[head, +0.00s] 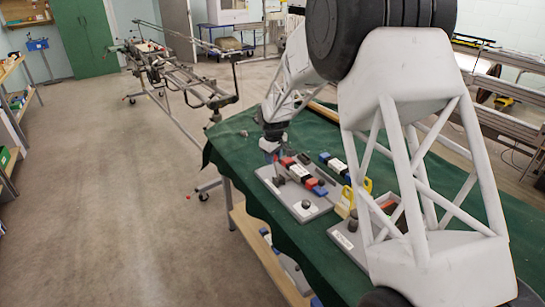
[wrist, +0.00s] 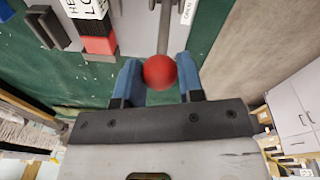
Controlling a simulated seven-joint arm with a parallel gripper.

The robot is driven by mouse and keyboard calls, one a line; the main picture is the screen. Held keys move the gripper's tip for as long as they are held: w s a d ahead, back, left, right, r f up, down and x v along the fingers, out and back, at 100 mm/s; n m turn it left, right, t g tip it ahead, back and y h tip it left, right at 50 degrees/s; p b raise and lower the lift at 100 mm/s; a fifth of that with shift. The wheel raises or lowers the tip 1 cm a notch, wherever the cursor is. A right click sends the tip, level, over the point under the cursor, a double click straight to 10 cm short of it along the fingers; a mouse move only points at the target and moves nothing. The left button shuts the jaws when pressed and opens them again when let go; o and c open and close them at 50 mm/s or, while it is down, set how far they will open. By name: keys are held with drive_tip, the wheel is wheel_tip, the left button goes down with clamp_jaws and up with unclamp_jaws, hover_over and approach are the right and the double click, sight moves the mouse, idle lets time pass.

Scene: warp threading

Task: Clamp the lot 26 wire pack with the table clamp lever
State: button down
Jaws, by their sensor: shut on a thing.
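My gripper (wrist: 160,85) has its two blue fingers on either side of a red ball knob (wrist: 160,70), shut on it. A grey metal lever (wrist: 166,30) runs from the knob toward the top of the wrist view. In the head view my gripper (head: 270,148) is low at the far end of a grey clamp base (head: 322,207). A wire pack (head: 303,172) with red, black, white and blue parts lies on that base. Part of a pack's white label and red block (wrist: 98,42) shows in the wrist view, beside the lever. Its lot number is not readable.
A second blue, white and black pack (head: 335,164) lies on the green table cloth (head: 235,135). A yellow holder (head: 346,200) and another grey base (head: 343,240) stand to the right. My arm hides much of the table's right side.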

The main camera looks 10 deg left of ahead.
sight(278, 173)
drive_tip(key=shift+s+d+r+t+y, duration=0.25)
drive_tip(key=shift+s+d+t+y, duration=0.3)
drive_tip(key=shift+d+t+y, duration=0.1)
drive_tip(key=shift+s+d+r+t+y, duration=0.2)
drive_tip(key=shift+s+d+t+y, duration=0.35)
drive_tip(key=shift+t+y, duration=0.1)
drive_tip(key=shift+s+d+f, duration=0.35)
drive_tip(key=shift+s+d, duration=0.35)
drive_tip(key=shift+s, duration=0.1)
drive_tip(key=shift+s+d+f, duration=0.4)
drive_tip(key=shift+s+d, duration=0.35)
drive_tip(key=shift+s+d+f, duration=0.35)
drive_tip(key=shift+s+d, duration=0.35)
drive_tip(key=shift+s, duration=0.1)
drive_tip(key=shift+f, duration=0.1)
drive_tip(key=c, duration=0.8)
unclamp_jaws()
drive_tip(key=shift+o, duration=0.2)
drive_tip(key=shift+r, duration=0.2)
drive_tip(key=shift+r, duration=0.1)
